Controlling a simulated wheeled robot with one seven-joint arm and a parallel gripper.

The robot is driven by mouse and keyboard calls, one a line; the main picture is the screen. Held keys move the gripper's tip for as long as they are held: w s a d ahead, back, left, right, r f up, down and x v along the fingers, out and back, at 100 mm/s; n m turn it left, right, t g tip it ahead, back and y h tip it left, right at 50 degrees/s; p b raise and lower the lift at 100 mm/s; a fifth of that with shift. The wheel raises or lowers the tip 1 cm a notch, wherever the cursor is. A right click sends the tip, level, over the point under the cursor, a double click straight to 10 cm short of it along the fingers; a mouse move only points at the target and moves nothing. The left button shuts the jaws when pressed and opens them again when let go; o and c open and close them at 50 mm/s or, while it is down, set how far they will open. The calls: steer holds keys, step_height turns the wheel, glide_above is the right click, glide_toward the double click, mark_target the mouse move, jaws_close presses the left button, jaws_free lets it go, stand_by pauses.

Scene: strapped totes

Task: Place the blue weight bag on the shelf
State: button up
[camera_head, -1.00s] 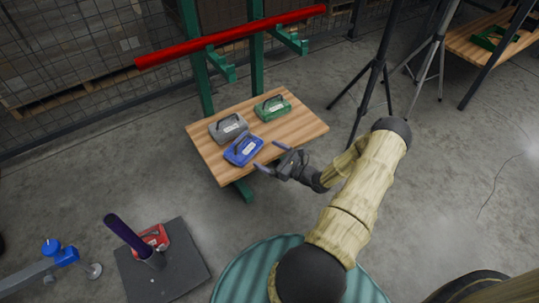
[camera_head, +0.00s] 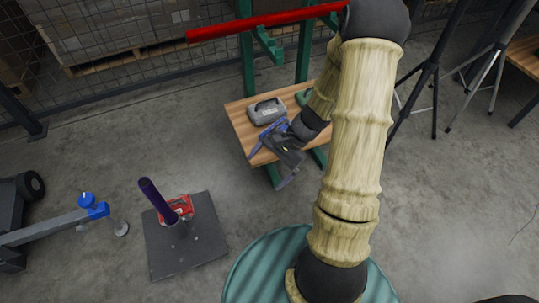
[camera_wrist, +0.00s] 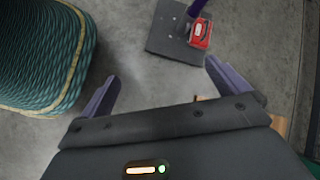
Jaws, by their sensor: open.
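The blue weight bag (camera_head: 269,131) lies on a wooden board (camera_head: 238,121) on a green frame. It is mostly hidden behind my gripper (camera_head: 273,170) in the head view, and I cannot see it in the wrist view. My gripper is open, its two purple fingers spread wide. Its place in the wrist view (camera_wrist: 164,78) shows only bare floor between the fingers, so it is empty. It hangs over the front of the board; I cannot tell its height above it. Another wooden shelf (camera_head: 526,53) shows at the far right.
A grey bag (camera_head: 267,111) lies behind the blue one, and a green bag (camera_head: 302,98) is partly behind my arm. A red bar (camera_head: 265,20) crosses above the board. A red bag (camera_head: 180,207) lies by a purple post (camera_head: 157,199) on a dark plate (camera_head: 208,248). Black tripods (camera_head: 425,75) stand right.

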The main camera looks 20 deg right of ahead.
steer(key=s+a+r+n+t+h, duration=0.1)
steer(key=s+r+n+h, duration=0.1)
steer(key=r+n+h, duration=0.2)
steer(key=s+r+n+t+h, duration=0.2)
steer(key=s+r+n+h, duration=0.1)
steer(key=r+n, duration=0.4)
steer(key=shift+a+r+n+h, duration=0.35)
steer(key=shift+r+h, duration=0.25)
steer(key=shift+r, duration=0.25)
